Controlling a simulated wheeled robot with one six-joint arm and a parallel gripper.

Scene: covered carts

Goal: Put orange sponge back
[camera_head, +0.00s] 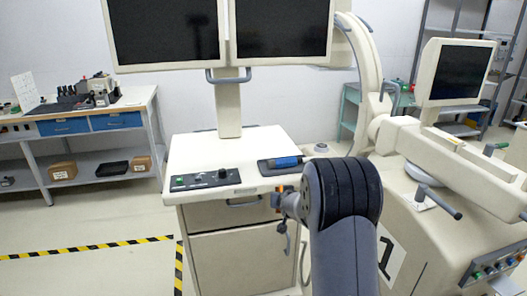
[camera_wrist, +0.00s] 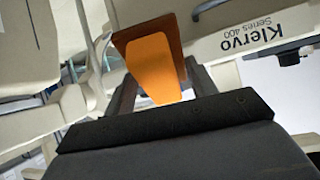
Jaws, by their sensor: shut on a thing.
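The orange sponge (camera_wrist: 155,68) is in the wrist view, a block with a bright orange face and a darker brown-orange edge. My gripper (camera_wrist: 158,88) is shut on it, with one dark finger at each side. The sponge is held up in the air and tilted in this view. In the head view my arm hides most of the gripper. A small orange patch shows just left of my arm there, and I cannot tell whether it is the sponge.
A white cart (camera_head: 255,140) with two monitors stands ahead. On its top are a control panel (camera_head: 205,179) and a dark tray (camera_head: 267,167) with a blue item (camera_head: 287,162). A large white machine (camera_head: 450,215) stands close at right.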

